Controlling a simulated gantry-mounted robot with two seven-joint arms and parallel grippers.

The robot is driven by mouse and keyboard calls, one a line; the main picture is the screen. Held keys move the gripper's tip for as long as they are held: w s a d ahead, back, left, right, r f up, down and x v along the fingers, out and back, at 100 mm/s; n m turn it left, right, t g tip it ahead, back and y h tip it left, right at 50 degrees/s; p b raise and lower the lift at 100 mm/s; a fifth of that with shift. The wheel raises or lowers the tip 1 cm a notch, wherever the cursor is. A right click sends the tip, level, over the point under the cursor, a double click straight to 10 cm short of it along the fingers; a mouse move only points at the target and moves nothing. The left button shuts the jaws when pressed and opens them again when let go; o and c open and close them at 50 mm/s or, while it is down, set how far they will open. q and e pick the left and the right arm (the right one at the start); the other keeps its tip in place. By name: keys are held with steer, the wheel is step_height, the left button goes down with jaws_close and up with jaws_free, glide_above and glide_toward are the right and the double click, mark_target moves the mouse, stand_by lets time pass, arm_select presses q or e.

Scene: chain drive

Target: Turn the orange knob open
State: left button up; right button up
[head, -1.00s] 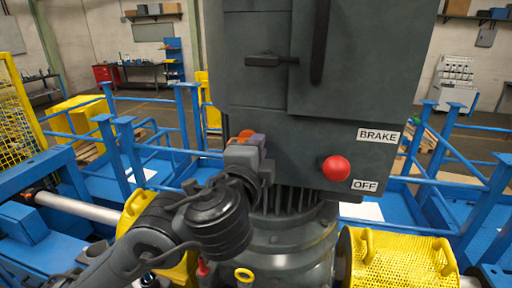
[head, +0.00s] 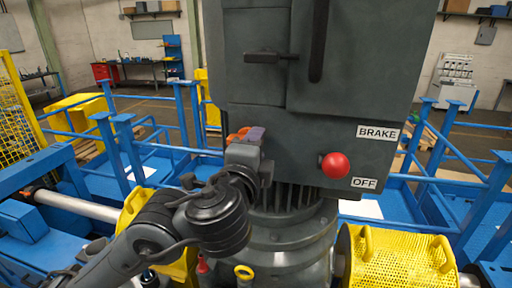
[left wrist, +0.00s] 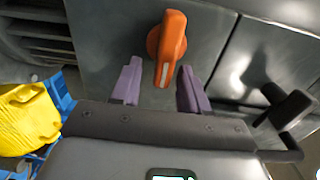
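The orange knob (left wrist: 171,45) is on the dark grey cabinet face. In the left wrist view its long grip, with a white mark near one end, points down between the purple fingers of my left gripper (left wrist: 160,75). The fingers are apart, one on each side of the grip, with gaps visible, so neither seems to touch it. In the head view the knob (head: 238,135) shows only partly beside the left gripper (head: 251,134), which hides the rest. My right gripper is in neither view.
A red button (head: 335,166) sits between BRAKE (head: 378,133) and OFF (head: 364,184) labels to the right. A black lever handle (head: 272,58) sticks out of the cabinet above. Yellow mesh guards (head: 398,262) and blue rails (head: 448,160) surround the machine.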

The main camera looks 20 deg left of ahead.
arm_select(q)
steer(key=shift+s, duration=0.2)
steer(key=s, duration=1)
steer(key=shift+s+d, duration=0.25)
steer(key=shift+d, duration=0.2)
